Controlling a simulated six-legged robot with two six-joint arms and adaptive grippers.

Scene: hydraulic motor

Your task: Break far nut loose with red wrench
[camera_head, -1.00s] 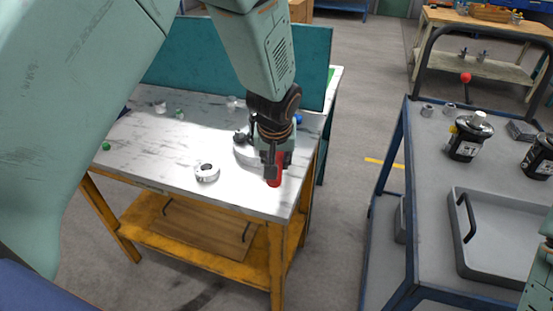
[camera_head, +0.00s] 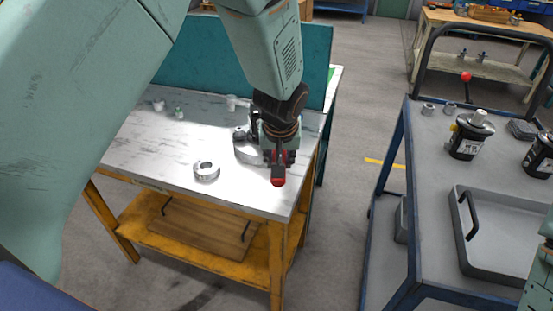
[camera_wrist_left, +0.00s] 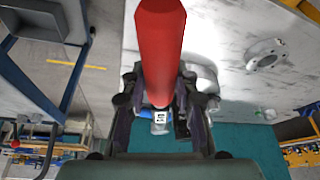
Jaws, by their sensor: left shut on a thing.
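My left gripper (camera_head: 279,157) is shut on the red wrench (camera_head: 278,181) at the right end of the workbench. The wrench's red handle (camera_wrist_left: 160,45) fills the upper middle of the left wrist view, between the fingers. The jaw end of the wrench is hidden by the gripper. A grey metal part (camera_head: 246,152), probably the motor body, lies just left of the gripper, mostly covered by it. The far nut cannot be made out, nor whether the wrench sits on it. My right gripper is out of view.
A metal ring part (camera_head: 206,171) lies on the workbench (camera_head: 150,165), left of the gripper. Small fittings (camera_head: 158,105) stand toward the back, before a teal panel (camera_head: 190,60). A blue cart (camera_head: 425,190) with black canisters (camera_head: 467,140) and a grey tray (camera_head: 510,225) stands right, across clear floor.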

